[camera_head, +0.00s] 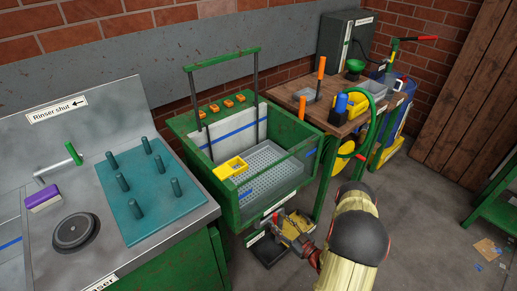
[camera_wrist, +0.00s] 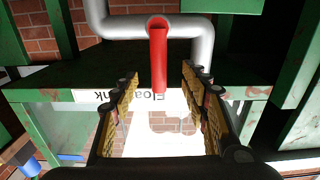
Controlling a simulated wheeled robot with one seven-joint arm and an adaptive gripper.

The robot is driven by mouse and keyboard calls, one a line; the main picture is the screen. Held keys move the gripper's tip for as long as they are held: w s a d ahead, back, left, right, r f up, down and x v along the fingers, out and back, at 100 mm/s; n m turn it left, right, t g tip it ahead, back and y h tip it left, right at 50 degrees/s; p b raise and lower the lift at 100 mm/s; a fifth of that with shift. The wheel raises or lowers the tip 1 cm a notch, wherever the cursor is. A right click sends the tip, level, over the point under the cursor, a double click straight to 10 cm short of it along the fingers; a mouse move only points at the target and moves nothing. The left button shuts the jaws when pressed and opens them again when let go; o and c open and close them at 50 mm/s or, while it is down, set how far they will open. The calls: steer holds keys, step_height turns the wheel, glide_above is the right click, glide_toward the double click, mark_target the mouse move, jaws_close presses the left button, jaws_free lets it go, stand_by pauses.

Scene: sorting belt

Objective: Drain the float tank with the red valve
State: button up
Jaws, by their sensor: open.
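The float tank (camera_head: 228,200) is a green open-topped tank in the middle of the head view, with a grey perforated tray and a yellow box inside. In the wrist view the red valve (camera_wrist: 158,55) is a red lever on a grey pipe (camera_wrist: 200,40), pointing down the picture. A label reading "Float tank" (camera_wrist: 88,97) shows upside down and partly covered. My gripper (camera_wrist: 160,78) is open, with one yellow-padded finger on each side of the lever's free end. I see no clear contact.
A sink counter (camera_head: 165,235) with teal pegs stands at the left. Green frame parts (camera_wrist: 35,115) border my gripper. Floor (camera_head: 425,220) on the right is mostly open.

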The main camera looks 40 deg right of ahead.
steer(key=s, duration=0.6)
steer(key=shift+d, duration=0.25)
stand_by(0.4)
